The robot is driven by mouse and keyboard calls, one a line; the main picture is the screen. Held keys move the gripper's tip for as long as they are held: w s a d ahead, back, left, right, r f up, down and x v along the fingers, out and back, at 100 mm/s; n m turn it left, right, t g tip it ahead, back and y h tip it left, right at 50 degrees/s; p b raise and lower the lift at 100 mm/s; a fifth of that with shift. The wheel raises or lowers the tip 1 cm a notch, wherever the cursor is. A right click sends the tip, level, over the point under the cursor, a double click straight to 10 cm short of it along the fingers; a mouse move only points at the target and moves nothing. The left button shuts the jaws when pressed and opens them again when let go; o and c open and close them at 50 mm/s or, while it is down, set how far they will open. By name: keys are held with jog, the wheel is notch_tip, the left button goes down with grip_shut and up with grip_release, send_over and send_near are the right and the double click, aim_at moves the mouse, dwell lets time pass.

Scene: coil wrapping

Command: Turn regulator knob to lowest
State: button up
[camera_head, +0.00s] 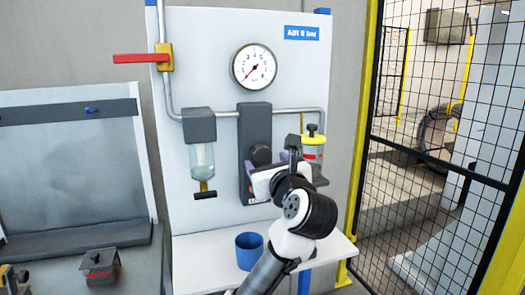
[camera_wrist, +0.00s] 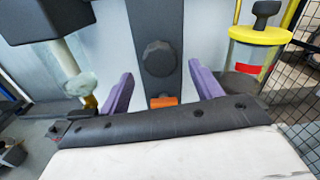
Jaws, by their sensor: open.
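The regulator knob is a dark ridged round knob (camera_wrist: 159,58) on a dark vertical block (camera_head: 255,125) fixed to the white panel. In the head view the knob (camera_head: 261,154) sits just above and behind my gripper (camera_head: 268,168). In the wrist view my gripper (camera_wrist: 162,92) has two purple fingers set wide apart, one to each side below the knob, with nothing between them but an orange tab (camera_wrist: 163,101) on the block beyond. The fingers do not appear to touch the knob. The pressure gauge (camera_head: 254,67) is above, its red needle toward the lower left.
A clear filter bowl (camera_head: 201,160) hangs left of the block, and a yellow-topped container (camera_head: 314,150) is at the right. A red-handled valve (camera_head: 142,58) is at upper left. A blue cup (camera_head: 249,250) stands on the white shelf below. A mesh fence (camera_head: 440,150) is at the right.

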aim_at(263, 157)
jog(key=p+x, duration=0.1)
jog(key=x, duration=0.4)
jog(key=shift+s, duration=0.1)
jog(key=c, duration=1)
